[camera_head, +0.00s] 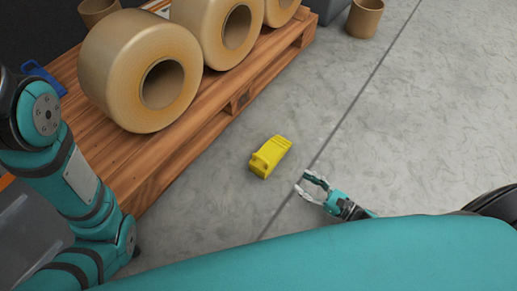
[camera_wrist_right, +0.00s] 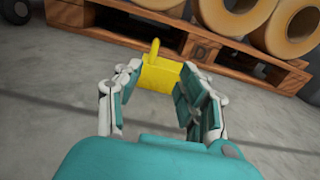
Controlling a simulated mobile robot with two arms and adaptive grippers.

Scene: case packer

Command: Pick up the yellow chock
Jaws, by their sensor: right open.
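The yellow chock (camera_head: 270,157) lies on the grey concrete floor, in front of the wooden pallet. My right gripper (camera_head: 306,183) is open and empty, just to the right of and below the chock in the head view, with a gap between them. In the right wrist view the chock (camera_wrist_right: 158,74) shows beyond the open fingers of the right gripper (camera_wrist_right: 160,100), framed between them. Its upright yellow tab points up there. My left arm comes in at the left of the head view, but its gripper is not visible.
A wooden pallet (camera_head: 236,103) carries large tan rolls (camera_head: 141,70) behind the chock; it also shows in the wrist view (camera_wrist_right: 104,22). A brown tube (camera_head: 364,18) stands at the top. A floor seam runs diagonally.

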